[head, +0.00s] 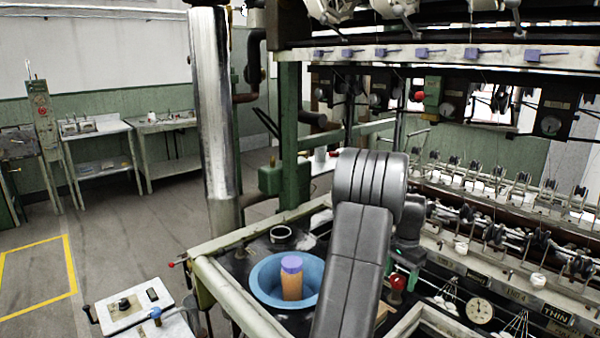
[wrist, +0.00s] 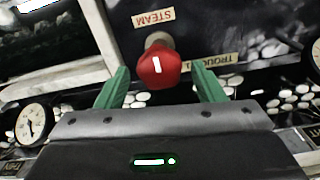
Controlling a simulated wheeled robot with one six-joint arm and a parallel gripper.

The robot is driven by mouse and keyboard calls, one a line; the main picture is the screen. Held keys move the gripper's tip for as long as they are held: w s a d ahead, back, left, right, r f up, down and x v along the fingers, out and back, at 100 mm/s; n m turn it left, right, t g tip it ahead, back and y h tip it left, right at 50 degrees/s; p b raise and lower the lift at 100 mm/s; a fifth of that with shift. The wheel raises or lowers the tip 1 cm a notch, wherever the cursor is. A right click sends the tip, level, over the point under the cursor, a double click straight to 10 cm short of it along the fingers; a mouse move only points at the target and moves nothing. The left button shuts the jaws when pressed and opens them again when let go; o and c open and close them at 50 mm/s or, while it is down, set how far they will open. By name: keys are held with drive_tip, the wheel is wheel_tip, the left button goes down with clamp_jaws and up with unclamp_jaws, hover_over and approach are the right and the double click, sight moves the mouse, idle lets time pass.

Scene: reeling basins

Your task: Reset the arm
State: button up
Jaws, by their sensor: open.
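My arm rises in the middle of the head view and bends over toward the machine front. My gripper (wrist: 160,88) shows in the wrist view with its two green fingers spread apart and nothing held between them. A red knob (wrist: 158,68) lies beyond and between the fingertips, below a STEAM label (wrist: 153,18); I cannot tell the exact gap. The red knob also shows in the head view (head: 397,283), just right of my forearm. The gripper is partly hidden by the arm in the head view.
A blue basin (head: 262,290) holds an orange bottle with a purple cap (head: 291,278) left of my arm. A pressure gauge (head: 480,311) sits on the machine front at right. A metal column (head: 212,110) stands at left. Open floor (head: 120,235) lies farther left.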

drive_tip(key=n+b, duration=0.2)
drive_tip(key=n, duration=0.4)
drive_tip(key=shift+w+a+f, duration=0.1)
drive_tip(key=shift+r+n, duration=0.3)
drive_tip(key=shift+n, duration=0.1)
wheel_tip(320, 180, up, 13)
drive_tip(key=shift+f, duration=0.2)
